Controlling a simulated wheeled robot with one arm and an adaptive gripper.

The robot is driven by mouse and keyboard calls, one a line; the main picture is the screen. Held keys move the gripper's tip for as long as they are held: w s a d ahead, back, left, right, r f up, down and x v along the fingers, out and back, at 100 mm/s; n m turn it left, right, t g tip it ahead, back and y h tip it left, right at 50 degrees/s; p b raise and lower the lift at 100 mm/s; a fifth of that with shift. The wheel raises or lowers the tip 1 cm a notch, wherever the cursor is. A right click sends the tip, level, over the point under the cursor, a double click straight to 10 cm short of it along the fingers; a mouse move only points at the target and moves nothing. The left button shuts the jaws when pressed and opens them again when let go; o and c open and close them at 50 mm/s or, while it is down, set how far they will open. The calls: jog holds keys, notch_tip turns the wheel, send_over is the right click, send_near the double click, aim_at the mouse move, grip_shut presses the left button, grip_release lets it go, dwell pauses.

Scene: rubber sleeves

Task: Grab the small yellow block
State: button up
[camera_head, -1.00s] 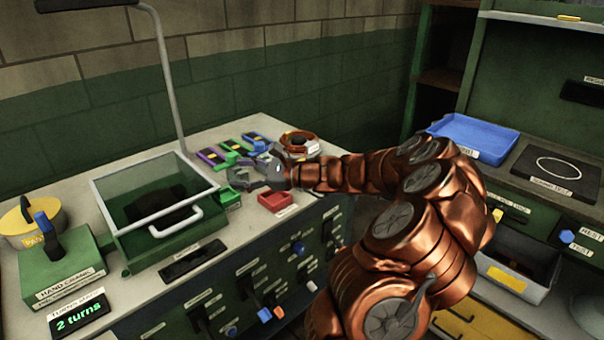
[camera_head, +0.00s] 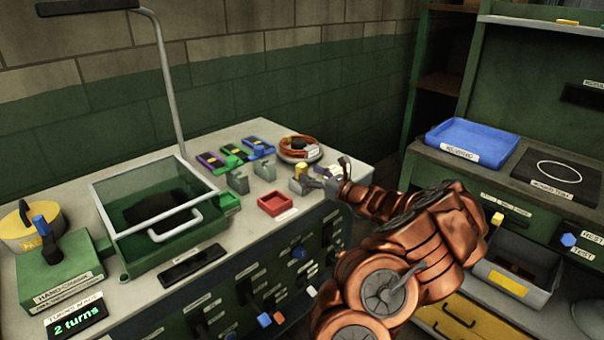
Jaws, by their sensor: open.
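A small yellow block (camera_head: 301,170) shows at the right part of the green bench top, right beside my gripper. My gripper (camera_head: 316,182) is low over the bench near its right front edge, with its dark fingers spread open. The block is at the left side of the fingers. I cannot tell whether they touch it or whether it lies between them. My copper arm reaches in from the lower right and hides part of the bench edge.
A red tray (camera_head: 275,204) and two grey-green pieces (camera_head: 238,181) stand left of my gripper. A coiled copper ring (camera_head: 299,149) lies behind it. A glass-lidded box (camera_head: 155,205) fills the bench's middle. A blue tray (camera_head: 472,140) sits on the right-hand bench.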

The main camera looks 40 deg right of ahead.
aim_at(305, 172)
jog(key=shift+w+a+f+p, duration=0.1)
jog(key=shift+w+a+p, duration=0.1)
jog(key=shift+w, duration=0.85)
jog(key=shift+w+a+p, duration=0.1)
jog(key=shift+w+p, duration=0.05)
jog(key=shift+w, duration=0.85)
grip_shut()
